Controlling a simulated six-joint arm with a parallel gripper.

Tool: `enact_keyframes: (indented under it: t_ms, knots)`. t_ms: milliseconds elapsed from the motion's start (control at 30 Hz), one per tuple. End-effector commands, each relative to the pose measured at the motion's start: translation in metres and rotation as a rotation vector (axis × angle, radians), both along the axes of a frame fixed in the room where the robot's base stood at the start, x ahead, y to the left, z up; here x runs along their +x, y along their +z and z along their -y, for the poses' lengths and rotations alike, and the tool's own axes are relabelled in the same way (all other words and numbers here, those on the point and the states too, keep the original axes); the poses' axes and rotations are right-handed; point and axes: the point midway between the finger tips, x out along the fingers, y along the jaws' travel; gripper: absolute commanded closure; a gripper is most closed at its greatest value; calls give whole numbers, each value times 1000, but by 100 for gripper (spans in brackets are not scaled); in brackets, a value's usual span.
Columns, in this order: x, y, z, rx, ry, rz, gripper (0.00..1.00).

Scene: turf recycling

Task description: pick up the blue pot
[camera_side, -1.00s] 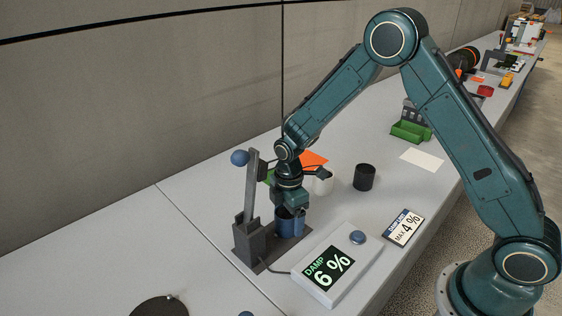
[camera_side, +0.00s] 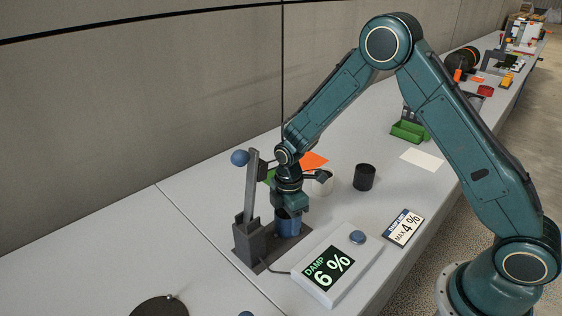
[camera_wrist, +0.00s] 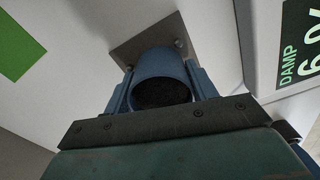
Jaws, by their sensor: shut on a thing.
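The blue pot (camera_side: 288,224) stands upright on the dark base plate of the lever press, under my gripper (camera_side: 289,212). In the wrist view the blue pot (camera_wrist: 160,68) sits between the two blue fingers of my gripper (camera_wrist: 160,82), one on each side of it. Dark material shows inside the pot. The gripper is shut on the pot. In the side view my gripper hides the pot's upper part, and I cannot tell whether its bottom is clear of the plate.
The grey lever (camera_side: 251,185) with a blue ball knob (camera_side: 240,158) stands close left of my gripper. A meter (camera_side: 336,266) reading "DAMP 6 %" lies in front right. A "MAX 4 %" card (camera_side: 404,228), a black pot (camera_side: 364,177) and a white pot (camera_side: 323,184) are to the right.

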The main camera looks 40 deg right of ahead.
Motion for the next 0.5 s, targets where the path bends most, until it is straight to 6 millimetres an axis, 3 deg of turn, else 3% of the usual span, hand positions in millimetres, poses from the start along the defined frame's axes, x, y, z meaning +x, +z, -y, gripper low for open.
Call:
enact_keyframes:
  t_ms: [267, 500]
  knots:
    - [0, 2, 0, 0, 0, 1, 72]
    - [1, 15, 0, 0, 0, 3, 72]
